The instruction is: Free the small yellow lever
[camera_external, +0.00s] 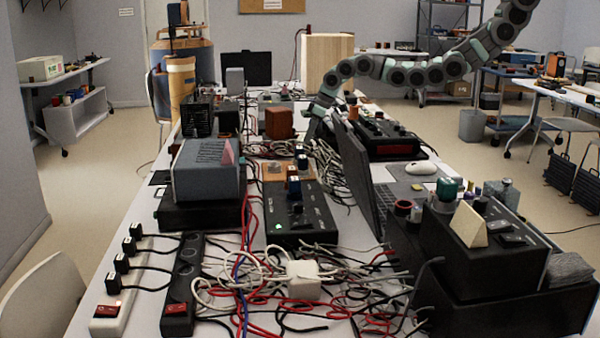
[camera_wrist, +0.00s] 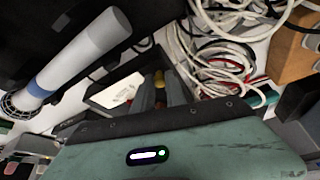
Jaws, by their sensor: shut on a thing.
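Beside the fingers is a dark box with a pale top panel (camera_wrist: 116,92). In the external view my gripper (camera_external: 314,128) reaches down to the middle of the cluttered table, behind the open laptop (camera_external: 362,165). The lever cannot be made out there.
White cables (camera_wrist: 222,57) lie close to the right of my fingers. A white microphone-like cylinder with a blue band (camera_wrist: 80,58) is to the left. A black device with a red display (camera_external: 385,140) stands right of my gripper. Tangled wires (camera_external: 300,285) cover the table front.

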